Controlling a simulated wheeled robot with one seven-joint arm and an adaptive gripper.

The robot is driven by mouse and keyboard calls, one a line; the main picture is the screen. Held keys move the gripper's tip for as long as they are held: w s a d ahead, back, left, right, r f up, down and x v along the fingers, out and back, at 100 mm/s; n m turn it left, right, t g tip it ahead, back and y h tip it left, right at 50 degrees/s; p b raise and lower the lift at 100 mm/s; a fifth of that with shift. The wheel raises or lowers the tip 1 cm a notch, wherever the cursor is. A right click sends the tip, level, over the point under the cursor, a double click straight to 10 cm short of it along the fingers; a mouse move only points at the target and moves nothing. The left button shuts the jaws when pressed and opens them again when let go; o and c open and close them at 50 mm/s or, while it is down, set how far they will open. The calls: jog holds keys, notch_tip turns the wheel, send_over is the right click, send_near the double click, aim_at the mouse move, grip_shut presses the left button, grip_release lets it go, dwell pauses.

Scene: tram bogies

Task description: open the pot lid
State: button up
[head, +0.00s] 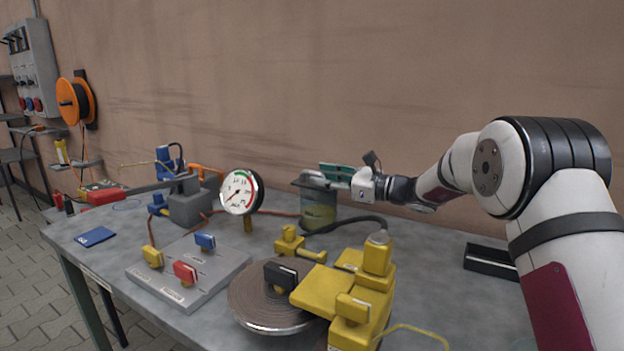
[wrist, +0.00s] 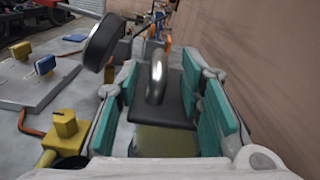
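The pot (head: 318,213) stands near the back of the bench, with a greenish-yellow body and a dark flat lid (head: 301,183) on top. In the wrist view, the lid (wrist: 178,105) carries a shiny curved metal handle (wrist: 157,78), and part of the pot body (wrist: 165,142) shows below it. My gripper (head: 328,173) is at the pot's top from the right. Its teal-padded fingers are apart, one on each side of the handle (wrist: 163,88), with visible gaps. The lid looks seated on the pot. The far rim is partly hidden.
A round gauge (head: 239,192) stands left of the pot, close to my left finger in the wrist view. A dark hose (head: 345,222) runs in front of the pot. A yellow valve assembly (head: 375,275), a metal disc (head: 262,308) and a switch panel (head: 190,273) fill the front.

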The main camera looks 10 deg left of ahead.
jog(key=shift+b+x, duration=0.3)
jog(key=shift+x, duration=1.7)
jog(key=shift+c, duration=0.4)
grip_shut()
